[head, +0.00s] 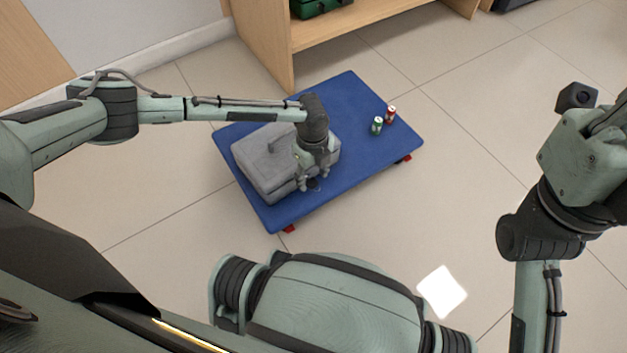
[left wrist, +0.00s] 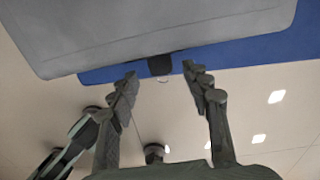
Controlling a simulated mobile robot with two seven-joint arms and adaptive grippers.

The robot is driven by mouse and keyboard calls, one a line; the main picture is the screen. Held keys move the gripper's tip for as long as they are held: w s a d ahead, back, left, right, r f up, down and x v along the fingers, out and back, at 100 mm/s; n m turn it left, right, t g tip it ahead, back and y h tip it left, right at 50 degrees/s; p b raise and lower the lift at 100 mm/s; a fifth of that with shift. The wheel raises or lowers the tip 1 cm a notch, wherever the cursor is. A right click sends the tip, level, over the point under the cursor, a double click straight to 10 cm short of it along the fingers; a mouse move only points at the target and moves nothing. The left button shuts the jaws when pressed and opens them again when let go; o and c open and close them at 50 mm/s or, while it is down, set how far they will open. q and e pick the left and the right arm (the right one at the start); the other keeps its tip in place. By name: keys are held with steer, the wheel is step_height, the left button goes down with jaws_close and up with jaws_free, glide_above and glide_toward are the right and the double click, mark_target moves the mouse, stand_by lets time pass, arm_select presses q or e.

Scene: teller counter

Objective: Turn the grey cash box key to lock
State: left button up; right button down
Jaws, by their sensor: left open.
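The grey cash box (head: 265,170) sits on a blue wheeled platform, lid down, with a handle on top. In the left wrist view the box (left wrist: 150,30) fills the top. A small dark piece, apparently the key (left wrist: 160,65), sticks out at its edge. My left gripper (head: 311,183) is at the box's right front side. Its fingers (left wrist: 160,80) are open, one on each side of the dark piece, with gaps and no visible contact. The arm hides part of the box in the head view. My right gripper is cut off at the right edge, its fingers unclear.
A wooden counter (head: 265,45) stands behind. Tiled floor (head: 450,180) is open to the right.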

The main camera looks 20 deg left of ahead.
arm_select(q)
steer(key=shift+f, duration=0.95)
steer(key=shift+c, duration=0.6)
